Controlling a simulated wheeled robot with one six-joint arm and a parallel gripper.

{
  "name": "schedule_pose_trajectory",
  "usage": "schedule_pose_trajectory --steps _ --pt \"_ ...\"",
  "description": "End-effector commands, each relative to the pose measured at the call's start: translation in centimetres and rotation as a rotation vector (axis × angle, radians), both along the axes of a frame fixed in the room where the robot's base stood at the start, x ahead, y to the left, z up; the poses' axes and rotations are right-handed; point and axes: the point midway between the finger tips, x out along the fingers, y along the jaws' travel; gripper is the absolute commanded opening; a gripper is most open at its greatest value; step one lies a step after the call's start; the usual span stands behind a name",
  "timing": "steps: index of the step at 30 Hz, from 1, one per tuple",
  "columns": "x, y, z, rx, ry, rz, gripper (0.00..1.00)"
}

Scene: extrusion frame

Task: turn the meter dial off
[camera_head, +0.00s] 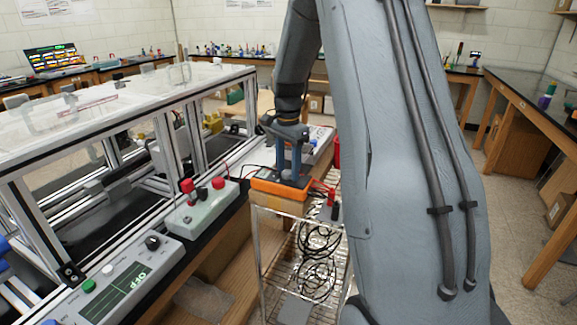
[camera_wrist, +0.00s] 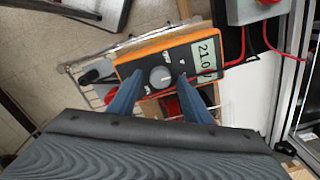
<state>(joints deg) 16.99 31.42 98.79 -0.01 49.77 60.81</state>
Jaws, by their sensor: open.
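The meter is an orange-rimmed multimeter (camera_head: 282,183) lying on top of a wire cart beside the bench. In the wrist view the meter (camera_wrist: 137,62) shows its round grey dial (camera_wrist: 161,77) and a lit display (camera_wrist: 205,57) that reads about 21.0. My gripper (camera_head: 293,172) points down over the meter in the head view. In the wrist view my gripper (camera_wrist: 155,90) is open, with one blue finger on each side of the dial. Whether the fingers touch the dial I cannot tell. The dial's pointer mark is too small to read.
A wire cart (camera_head: 262,260) with coiled black cables (camera_head: 318,255) stands under the meter. Red and black probe plugs (camera_head: 331,200) are at its right end. The aluminium extrusion frame (camera_head: 165,150), an emergency-stop box (camera_head: 200,208) and an "OFF" panel (camera_head: 125,285) are to the left.

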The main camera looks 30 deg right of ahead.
Motion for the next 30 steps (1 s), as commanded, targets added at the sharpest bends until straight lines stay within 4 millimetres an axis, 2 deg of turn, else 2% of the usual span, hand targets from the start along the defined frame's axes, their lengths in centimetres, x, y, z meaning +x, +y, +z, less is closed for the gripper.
schedule_pose_trajectory --steps 3,4,11,20,30 --pt "0.0 0.01 -0.01 0.0 0.0 0.0 0.45" --pt "0.0 0.02 -0.01 0.0 0.0 0.0 0.41" --pt "0.0 0.02 0.0 0.0 0.0 0.001 0.03" --pt "0.01 0.01 0.03 0.0 0.0 0.036 0.03" --pt "0.1 0.03 0.07 0.0 0.0 0.252 0.03"
